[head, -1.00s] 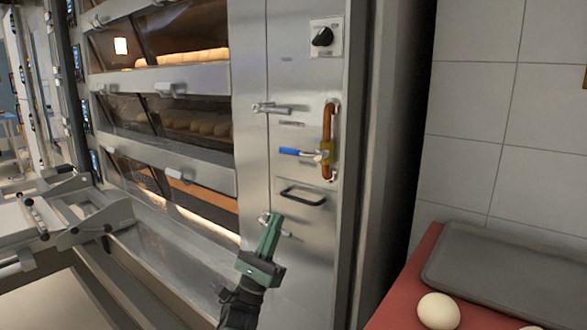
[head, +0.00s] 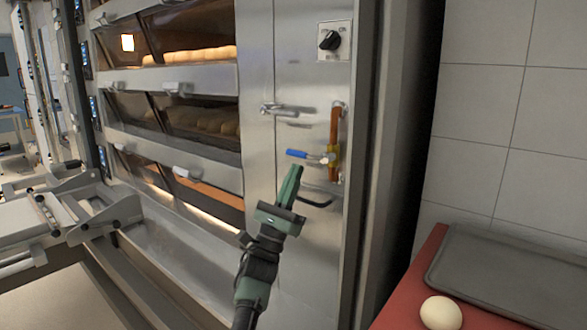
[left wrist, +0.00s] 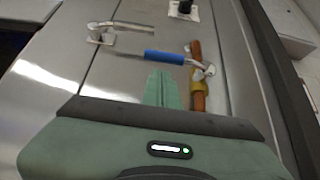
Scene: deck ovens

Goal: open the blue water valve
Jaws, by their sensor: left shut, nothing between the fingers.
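The blue water valve lever (head: 297,154) sticks out to the left from its brass body (head: 331,160) on a vertical copper pipe (head: 334,126) on the steel oven panel. In the left wrist view the blue handle (left wrist: 165,57) lies level, pointing left from the copper pipe (left wrist: 198,100). My left gripper (head: 293,170) is shut and empty, its fingertips just below the blue handle. In the left wrist view the shut fingers (left wrist: 162,75) point up at the handle's underside; I cannot tell if they touch. My right gripper is not in view.
A black knob (head: 329,40) is above the pipe. A metal handle (head: 279,110) is up left of the valve, and a dark pull handle (head: 315,199) is below it. Glass oven doors are left. A grey tray (head: 510,275) and an egg (head: 440,312) are at right.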

